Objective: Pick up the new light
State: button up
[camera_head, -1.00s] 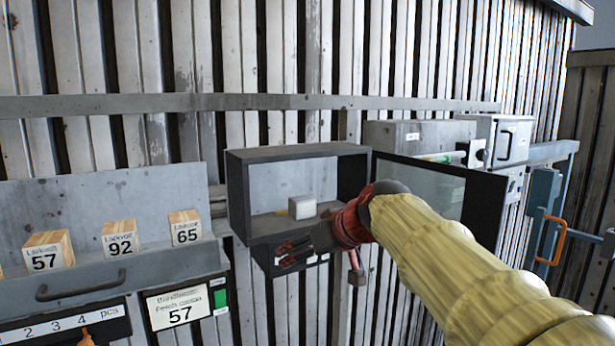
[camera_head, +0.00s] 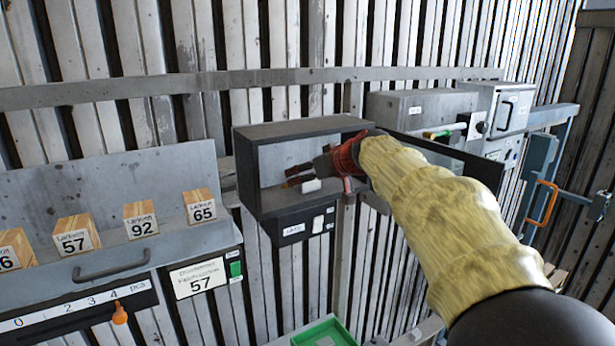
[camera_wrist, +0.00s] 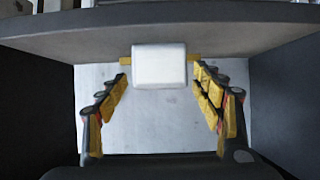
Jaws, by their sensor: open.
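The new light, a small white block (camera_head: 311,186) with yellowish ends, sits in the open grey wall box (camera_head: 254,182). In the head view it is partly hidden by my gripper (camera_head: 296,175), which reaches into the box from the right. In the wrist view the white light (camera_wrist: 159,66) shows between the fingertips of my gripper (camera_wrist: 160,76). The fingers are spread, one on each side of it, with a gap visible on the left.
The box's dark walls are close on both sides of my fingers. Numbered wooden blocks (camera_head: 77,234) stand on a shelf at left. A green tray (camera_head: 325,334) is below.

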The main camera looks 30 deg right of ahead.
jog(key=shift+w+f, duration=0.15)
jog(key=shift+w, duration=0.15)
jog(key=shift+s, duration=0.1)
jog(key=shift+c, duration=0.7)
jog(key=c, duration=1.1)
jog(key=shift+c, duration=0.9)
